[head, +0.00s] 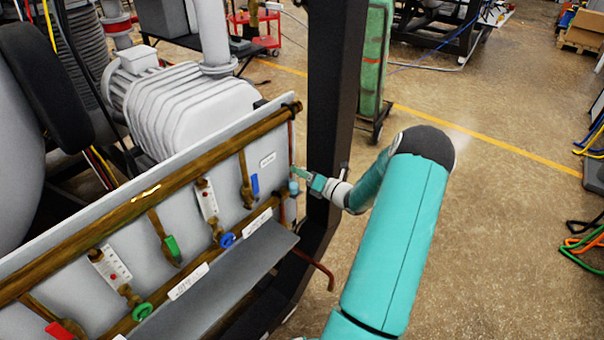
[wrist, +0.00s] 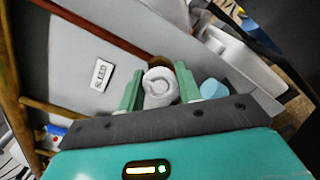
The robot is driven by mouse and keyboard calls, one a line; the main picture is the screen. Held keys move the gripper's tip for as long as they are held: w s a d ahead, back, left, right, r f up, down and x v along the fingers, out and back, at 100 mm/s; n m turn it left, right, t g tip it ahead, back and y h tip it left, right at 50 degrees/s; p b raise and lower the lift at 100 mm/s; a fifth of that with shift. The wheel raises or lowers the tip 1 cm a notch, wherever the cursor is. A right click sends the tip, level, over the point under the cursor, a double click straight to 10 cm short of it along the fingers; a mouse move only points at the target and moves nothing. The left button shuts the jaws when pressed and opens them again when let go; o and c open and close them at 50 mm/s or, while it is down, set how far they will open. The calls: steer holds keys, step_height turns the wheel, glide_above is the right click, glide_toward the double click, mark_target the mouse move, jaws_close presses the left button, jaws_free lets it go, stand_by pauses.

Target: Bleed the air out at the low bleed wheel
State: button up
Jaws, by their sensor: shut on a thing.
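A plate reading BLEED (wrist: 101,74) is on the grey panel in the wrist view; a small white label (head: 267,160) shows near the panel's right end in the head view. My gripper (wrist: 160,84) has its two green fingers on either side of a round white wheel (wrist: 159,87), seen end-on, and is shut on it. A light blue round part (wrist: 212,89) is just right of the right finger. In the head view my gripper (head: 300,174) is at the panel's right edge, by the copper pipe, and its fingers hide the wheel there.
The grey panel (head: 222,170) carries a brown pipe (head: 150,192), a blue handwheel (head: 227,240), a green handwheel (head: 142,312) and several levers. A grey shelf (head: 235,270) juts out below. A dark post (head: 330,110) stands close behind my gripper.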

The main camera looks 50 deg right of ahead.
steer(key=o, duration=1)
steer(key=shift+s, duration=0.1)
steer(key=s+d, duration=0.1)
steer(key=s, duration=1.2)
steer(key=shift+s, duration=0.25)
steer(key=shift+d, duration=0.1)
